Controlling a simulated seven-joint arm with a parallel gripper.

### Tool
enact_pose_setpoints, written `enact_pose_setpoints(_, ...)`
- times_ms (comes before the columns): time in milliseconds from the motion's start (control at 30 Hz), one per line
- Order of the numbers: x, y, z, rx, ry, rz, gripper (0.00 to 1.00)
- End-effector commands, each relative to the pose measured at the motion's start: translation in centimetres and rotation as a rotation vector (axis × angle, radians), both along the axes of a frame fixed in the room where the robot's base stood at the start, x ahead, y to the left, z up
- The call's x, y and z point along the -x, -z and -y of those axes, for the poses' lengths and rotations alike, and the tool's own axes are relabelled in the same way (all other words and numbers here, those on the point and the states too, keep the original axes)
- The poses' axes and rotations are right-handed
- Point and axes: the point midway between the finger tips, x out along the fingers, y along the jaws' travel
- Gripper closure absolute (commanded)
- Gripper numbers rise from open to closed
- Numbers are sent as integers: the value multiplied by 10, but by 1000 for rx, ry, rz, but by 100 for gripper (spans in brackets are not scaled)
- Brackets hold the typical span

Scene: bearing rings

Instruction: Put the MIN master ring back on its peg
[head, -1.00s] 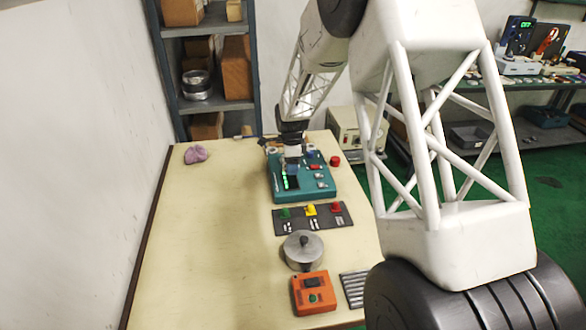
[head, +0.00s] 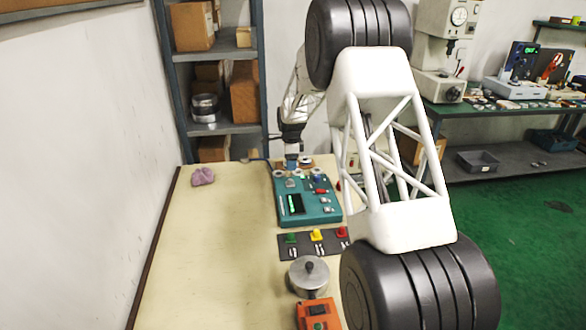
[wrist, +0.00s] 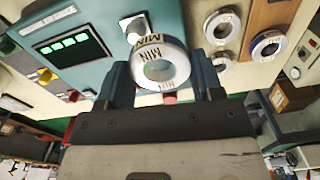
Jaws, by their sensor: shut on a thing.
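My gripper (wrist: 163,84) is shut on the MIN master ring (wrist: 178,62), a pale metal ring with "MIN" lettering, held between two blue fingers in the wrist view. In the head view my gripper (head: 291,164) is over the far edge of the teal gauge unit (head: 322,213); the ring is too small to make out there. In the wrist view the teal unit (wrist: 95,25) lies behind the ring, with a short metal post (wrist: 133,27) just above the ring. I cannot tell which peg is the MIN peg, or whether the ring touches anything.
Several other rings lie by the wooden strip, including one ring (wrist: 223,24) and another ring (wrist: 268,45). A panel of coloured knobs (head: 312,243), a lidded metal pot (head: 308,278) and an orange box (head: 318,314) stand nearer.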

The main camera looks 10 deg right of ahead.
Motion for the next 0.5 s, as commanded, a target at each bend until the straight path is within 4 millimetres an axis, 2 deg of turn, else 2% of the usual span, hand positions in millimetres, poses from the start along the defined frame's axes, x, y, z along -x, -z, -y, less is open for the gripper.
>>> enact_pose_setpoints(500,-76,5,1,0,0,0,76)
